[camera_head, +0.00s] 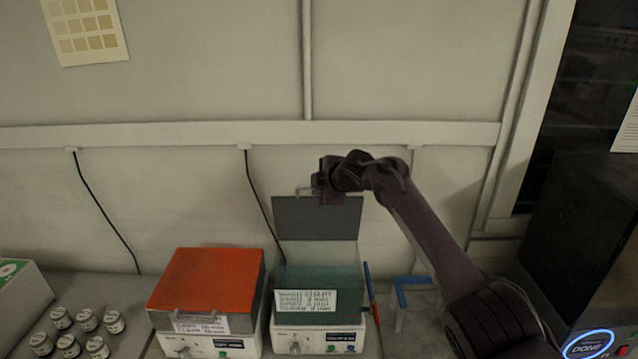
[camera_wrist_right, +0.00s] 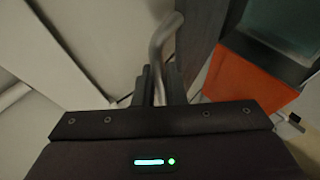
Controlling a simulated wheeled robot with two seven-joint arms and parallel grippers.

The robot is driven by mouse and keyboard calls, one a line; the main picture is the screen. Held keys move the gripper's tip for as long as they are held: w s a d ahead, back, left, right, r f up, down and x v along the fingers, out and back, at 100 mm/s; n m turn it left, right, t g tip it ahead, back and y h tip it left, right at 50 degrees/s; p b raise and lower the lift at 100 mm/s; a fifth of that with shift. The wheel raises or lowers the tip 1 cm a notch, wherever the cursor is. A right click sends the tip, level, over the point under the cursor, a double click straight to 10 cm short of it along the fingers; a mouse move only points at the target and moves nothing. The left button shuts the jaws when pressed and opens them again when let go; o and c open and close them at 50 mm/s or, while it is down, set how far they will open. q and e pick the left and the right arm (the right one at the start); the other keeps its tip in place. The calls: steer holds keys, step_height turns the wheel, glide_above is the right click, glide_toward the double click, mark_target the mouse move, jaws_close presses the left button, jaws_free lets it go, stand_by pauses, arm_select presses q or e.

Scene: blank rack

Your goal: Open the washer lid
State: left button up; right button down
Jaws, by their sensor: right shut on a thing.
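Two small washers stand side by side on the counter. The left washer has an orange-red lid (camera_head: 208,279) that lies shut. The right washer (camera_head: 318,337) has its grey lid (camera_head: 318,220) raised upright at the back, with its greenish tub (camera_head: 318,276) exposed. My right gripper (camera_head: 306,191) is at the top of the raised lid. In the right wrist view, its fingers (camera_wrist_right: 158,85) are shut on the bent metal lid handle (camera_wrist_right: 163,42). My left gripper is not in view.
Several small labelled jars (camera_head: 86,320) stand at the front left. A blue-topped stand (camera_head: 402,290) and a thin blue and red stick (camera_head: 370,292) are right of the washers. A black machine (camera_head: 590,240) stands at the far right. The wall is close behind.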

steer(key=shift+w+f, duration=0.1)
steer(key=shift+f, duration=0.1)
stand_by(0.3)
steer(key=c, duration=1.5)
jaws_free()
steer(key=shift+s, duration=0.2)
steer(key=b+v, duration=0.3)
steer(key=v, duration=0.5)
steer(key=shift+w+r+b, duration=0.2)
steer(key=shift+r+b, duration=0.05)
steer(key=shift+b, duration=0.1)
